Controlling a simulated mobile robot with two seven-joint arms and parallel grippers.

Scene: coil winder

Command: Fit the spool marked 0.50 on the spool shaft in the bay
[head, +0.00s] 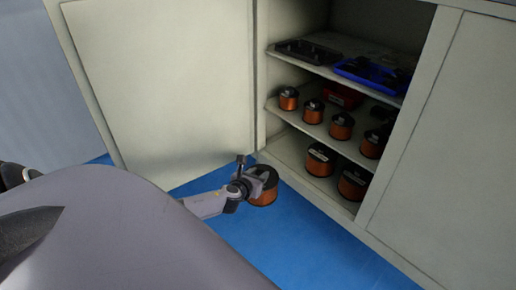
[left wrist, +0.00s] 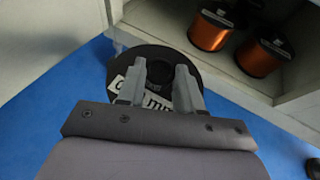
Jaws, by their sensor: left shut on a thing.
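My left gripper (head: 258,180) is shut on a copper-wound spool (head: 264,192) with dark flanges, held low in front of the open cabinet, above the blue floor. In the left wrist view the gripper's fingers (left wrist: 159,85) lie over the held spool's black top flange (left wrist: 155,60). A white label on that flange is partly hidden by the fingers, so I cannot read its number fully; "mm" shows. The spool shaft and the bay are not in view. My right gripper is not in view.
The cabinet's open door (head: 165,80) stands to the left. Several copper spools (head: 341,125) stand on the middle shelf, and larger ones (head: 320,160) at the bottom. A blue tray (head: 370,75) lies on the upper shelf. The blue floor (head: 330,245) in front is clear.

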